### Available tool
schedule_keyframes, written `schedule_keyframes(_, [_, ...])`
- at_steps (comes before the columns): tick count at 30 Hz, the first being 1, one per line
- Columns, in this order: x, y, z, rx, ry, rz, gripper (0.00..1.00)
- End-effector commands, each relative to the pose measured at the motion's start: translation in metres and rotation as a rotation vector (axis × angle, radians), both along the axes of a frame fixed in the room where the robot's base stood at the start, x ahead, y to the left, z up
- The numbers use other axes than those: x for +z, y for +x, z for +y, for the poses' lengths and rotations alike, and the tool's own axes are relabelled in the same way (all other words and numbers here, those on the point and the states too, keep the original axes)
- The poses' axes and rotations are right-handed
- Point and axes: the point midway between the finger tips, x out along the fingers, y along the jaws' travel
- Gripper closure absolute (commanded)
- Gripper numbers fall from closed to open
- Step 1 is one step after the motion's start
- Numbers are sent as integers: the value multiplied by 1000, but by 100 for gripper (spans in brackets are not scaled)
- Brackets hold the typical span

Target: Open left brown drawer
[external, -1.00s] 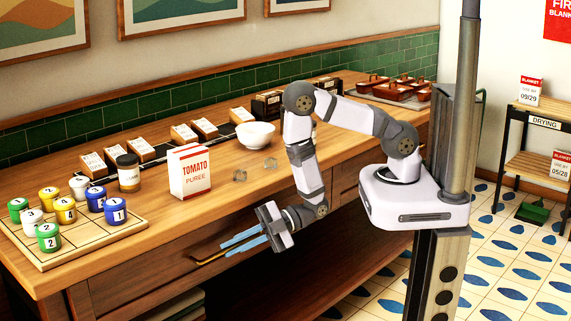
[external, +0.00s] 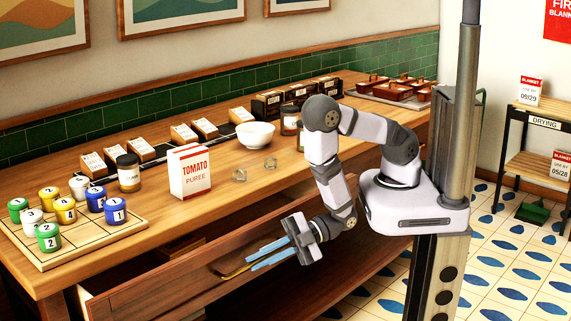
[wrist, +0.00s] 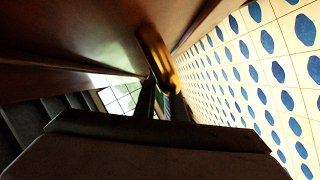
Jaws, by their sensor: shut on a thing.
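The left brown drawer (external: 150,296) is pulled well out from under the wooden counter, and its dark inside shows behind the front panel. Its brass handle (external: 232,271) sits at the blue fingers of my gripper (external: 256,256), which is shut on it. In the wrist view the brass handle (wrist: 157,60) stands out from the drawer front (wrist: 70,40), with the dark fingers (wrist: 160,98) of my gripper at its end. The fingers hide part of the handle.
On the counter (external: 135,225) stand a tomato puree box (external: 190,172), a white bowl (external: 256,134), a dark jar (external: 128,173) and a tray of numbered pots (external: 60,250). The tiled floor in front is open. A shelf lies below the drawer.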

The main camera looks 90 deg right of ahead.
Motion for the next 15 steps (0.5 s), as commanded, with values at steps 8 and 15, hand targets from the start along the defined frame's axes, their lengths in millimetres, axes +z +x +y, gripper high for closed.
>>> schedule_keyframes(8, [0,-1,2,2,1,-1,100])
schedule_keyframes(15, [0,-1,1,2,1,-1,71])
